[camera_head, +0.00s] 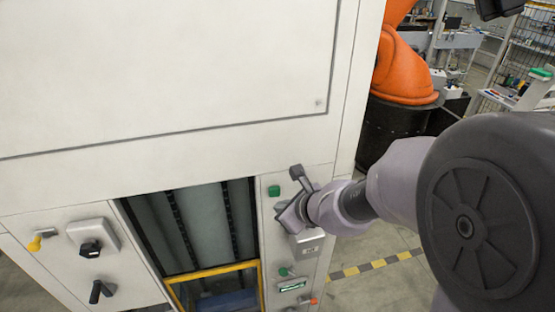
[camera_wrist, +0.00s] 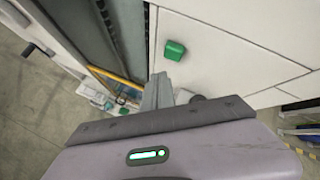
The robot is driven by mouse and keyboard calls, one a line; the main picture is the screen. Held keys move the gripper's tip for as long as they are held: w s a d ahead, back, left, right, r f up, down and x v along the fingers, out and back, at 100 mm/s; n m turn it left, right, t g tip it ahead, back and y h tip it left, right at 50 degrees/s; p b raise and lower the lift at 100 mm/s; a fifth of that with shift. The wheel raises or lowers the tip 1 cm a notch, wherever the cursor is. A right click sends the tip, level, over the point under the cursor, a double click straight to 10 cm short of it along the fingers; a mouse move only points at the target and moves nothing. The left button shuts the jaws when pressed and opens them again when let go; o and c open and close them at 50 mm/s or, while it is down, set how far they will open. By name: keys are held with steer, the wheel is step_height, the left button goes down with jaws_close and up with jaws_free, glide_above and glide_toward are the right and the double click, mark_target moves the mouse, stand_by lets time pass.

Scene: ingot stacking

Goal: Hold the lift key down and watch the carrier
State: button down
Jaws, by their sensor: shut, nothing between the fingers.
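My gripper (camera_head: 283,212) is at the narrow panel right of the machine's opening, its fingers shut and empty. In the wrist view the closed fingers (camera_wrist: 160,86) point towards the panel. A green key (camera_head: 273,191) sits just above them; it also shows beyond the fingertips in the wrist view (camera_wrist: 175,50), with a gap in the picture. I cannot tell whether this is the lift key, and no label is readable. A yellow-edged frame (camera_head: 212,271) with something blue (camera_head: 228,301) below it shows low in the opening. I cannot tell whether this is the carrier.
Below my gripper are a small green knob (camera_head: 285,271), a lit display (camera_head: 292,286) and an orange knob (camera_head: 313,300). Black knobs (camera_head: 90,249) and a yellow one (camera_head: 35,243) are on the left panel. An orange robot arm (camera_head: 405,70) stands behind the cabinet.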

steer(key=shift+w+a, duration=0.25)
steer(key=shift+w, duration=0.55)
steer(key=shift+w, duration=0.15)
stand_by(1.4)
steer(key=shift+w+a, duration=0.1)
steer(key=shift+w, duration=0.15)
steer(key=shift+w+a, duration=0.15)
steer(key=shift+w, duration=0.3)
stand_by(0.6)
steer(key=shift+s, duration=0.15)
stand_by(0.7)
steer(key=shift+s+d+b, duration=0.3)
steer(key=shift+s, duration=0.45)
